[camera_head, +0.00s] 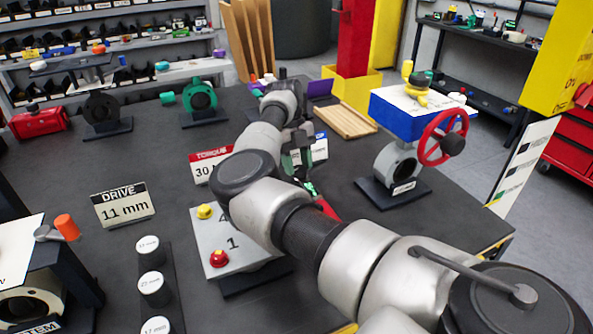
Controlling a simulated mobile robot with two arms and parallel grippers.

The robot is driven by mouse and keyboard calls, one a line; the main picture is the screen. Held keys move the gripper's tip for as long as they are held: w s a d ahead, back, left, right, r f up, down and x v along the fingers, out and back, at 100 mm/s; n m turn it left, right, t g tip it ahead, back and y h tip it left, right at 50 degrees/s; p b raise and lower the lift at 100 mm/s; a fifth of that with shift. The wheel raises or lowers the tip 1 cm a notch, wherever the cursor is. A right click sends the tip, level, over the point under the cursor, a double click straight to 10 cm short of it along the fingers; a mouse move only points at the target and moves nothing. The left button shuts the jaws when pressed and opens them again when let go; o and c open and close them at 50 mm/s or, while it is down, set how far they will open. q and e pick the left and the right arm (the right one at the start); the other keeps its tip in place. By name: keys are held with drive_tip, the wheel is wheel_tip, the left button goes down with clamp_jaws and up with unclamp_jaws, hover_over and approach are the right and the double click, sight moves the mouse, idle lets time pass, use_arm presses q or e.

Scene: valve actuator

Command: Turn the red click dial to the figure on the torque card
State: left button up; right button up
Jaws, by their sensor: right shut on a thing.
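The torque card (207,168) stands on the bench. It reads "TORQUE" and "30", and my arm hides the rest. A grey panel (213,236) below it shows the figures 4 and 1, a yellow knob (205,211) and a red knob (219,258); my right arm covers its right part. My right gripper (310,188) points down beyond the forearm, its fingertips mostly hidden. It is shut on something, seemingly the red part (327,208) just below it. I cannot tell whether this is the red click dial, or read its setting. My left gripper is out of view.
A drive card (124,207) reads 11 mm, near a rack of white-capped sockets (148,245). A blue-topped valve unit with a red handwheel (443,137) stands to the right. A wooden tray (346,121) lies behind. The bench's front right is clear.

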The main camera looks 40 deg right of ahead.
drive_tip(key=m+b, duration=0.1)
drive_tip(key=m+y, duration=0.1)
drive_tip(key=m, duration=0.1)
drive_tip(key=shift+d+f+m+t+b, duration=0.1)
drive_tip(key=shift+d+m+t+b, duration=0.1)
drive_tip(key=shift+m+t+b, duration=0.15)
drive_tip(key=shift+s+m+t+y+b, duration=0.15)
drive_tip(key=shift+m+t+y+b, duration=0.35)
drive_tip(key=shift+m, duration=0.85)
drive_tip(key=shift+d, duration=0.1)
drive_tip(key=o, duration=0.9)
drive_tip(key=shift+o, duration=0.2)
drive_tip(key=p+v, duration=0.1)
drive_tip(key=v, duration=1)
drive_tip(key=shift+p, duration=0.35)
